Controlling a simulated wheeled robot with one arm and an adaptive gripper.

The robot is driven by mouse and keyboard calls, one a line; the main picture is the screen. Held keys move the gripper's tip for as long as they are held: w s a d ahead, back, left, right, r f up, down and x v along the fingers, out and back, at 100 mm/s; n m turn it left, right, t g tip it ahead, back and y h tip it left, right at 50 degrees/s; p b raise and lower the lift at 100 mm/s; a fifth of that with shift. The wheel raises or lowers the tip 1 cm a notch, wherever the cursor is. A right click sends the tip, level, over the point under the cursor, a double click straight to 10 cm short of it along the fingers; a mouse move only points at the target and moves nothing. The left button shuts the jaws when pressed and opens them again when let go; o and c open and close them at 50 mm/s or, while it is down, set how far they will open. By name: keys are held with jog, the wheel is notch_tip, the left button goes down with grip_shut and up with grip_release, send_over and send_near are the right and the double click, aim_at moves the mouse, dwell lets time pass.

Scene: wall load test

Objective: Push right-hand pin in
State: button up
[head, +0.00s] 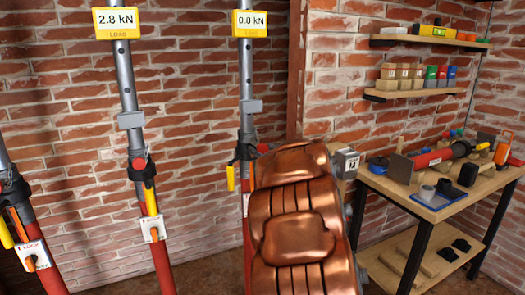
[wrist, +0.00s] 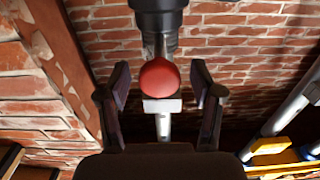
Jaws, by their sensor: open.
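In the head view the right-hand prop (head: 246,80) is a grey tube with a dark collar, and its display (head: 249,23) reads 0.0 kN. In the wrist view the round red knob (wrist: 159,78) faces the camera in front of the grey tube. My gripper (wrist: 161,84) is open, with one finger on each side of the knob and a gap on both sides. My arm hides the gripper in the head view. How deep the pin sits cannot be told.
The middle prop (head: 126,80) has a display (head: 116,22) reading 2.8 kN and its own red knob (head: 139,164). Another prop (head: 40,250) stands at the left edge. A workbench (head: 440,210) with tools and wall shelves (head: 420,92) stand right. Brick wall lies behind.

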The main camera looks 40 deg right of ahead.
jog(key=shift+w, duration=0.2)
grip_shut()
dwell(0.6)
